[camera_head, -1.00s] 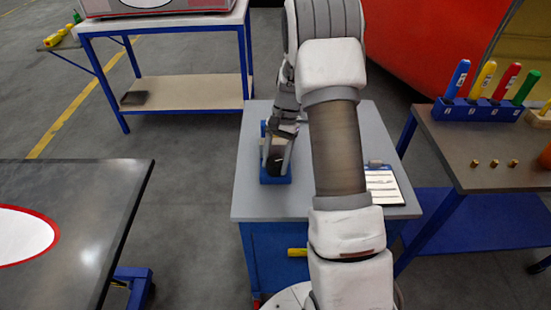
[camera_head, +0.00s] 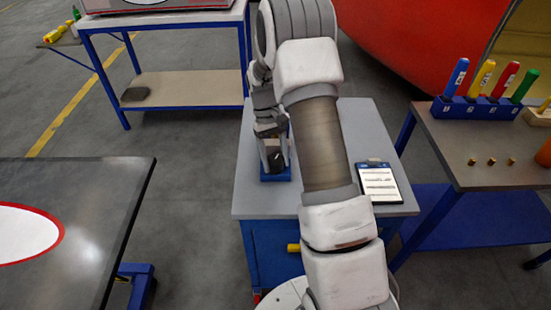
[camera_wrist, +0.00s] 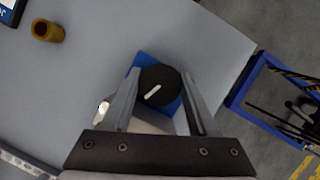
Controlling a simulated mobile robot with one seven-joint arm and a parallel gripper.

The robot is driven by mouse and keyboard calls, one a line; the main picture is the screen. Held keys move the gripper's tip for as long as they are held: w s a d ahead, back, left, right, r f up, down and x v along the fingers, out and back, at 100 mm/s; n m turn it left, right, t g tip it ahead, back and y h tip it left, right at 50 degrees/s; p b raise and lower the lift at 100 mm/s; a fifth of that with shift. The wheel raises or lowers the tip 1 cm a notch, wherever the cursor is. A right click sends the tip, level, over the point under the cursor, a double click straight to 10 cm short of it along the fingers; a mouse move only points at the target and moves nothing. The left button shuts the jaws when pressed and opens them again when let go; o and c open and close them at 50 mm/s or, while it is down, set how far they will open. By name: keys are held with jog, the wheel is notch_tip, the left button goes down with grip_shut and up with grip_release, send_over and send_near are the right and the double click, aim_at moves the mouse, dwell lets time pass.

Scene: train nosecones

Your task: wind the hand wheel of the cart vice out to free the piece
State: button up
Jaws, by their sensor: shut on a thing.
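The blue cart vice (camera_head: 275,178) stands on the grey cart top, left of my arm in the head view. Its black round hand wheel (camera_wrist: 152,80) bears a pale bar-shaped mark and sits between my two fingers in the wrist view. My gripper (camera_wrist: 160,76) is shut on this wheel. The gripper (camera_head: 276,152) points down at the vice in the head view. Part of the blue vice body (camera_wrist: 149,60) shows beyond the wheel. The piece in the vice is mostly hidden, and I cannot make it out clearly.
A clipboard (camera_head: 380,184) lies on the cart top (camera_head: 330,206) to the right. A brown cylinder (camera_wrist: 47,31) stands on the same top in the wrist view. A bench with coloured handles (camera_head: 490,85) is at right, a dark table (camera_head: 90,205) at left.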

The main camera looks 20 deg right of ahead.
jog(key=shift+n+h, duration=0.4)
jog(key=shift+n, duration=0.6)
jog(key=o, duration=1.4)
jog(key=shift+c, duration=0.2)
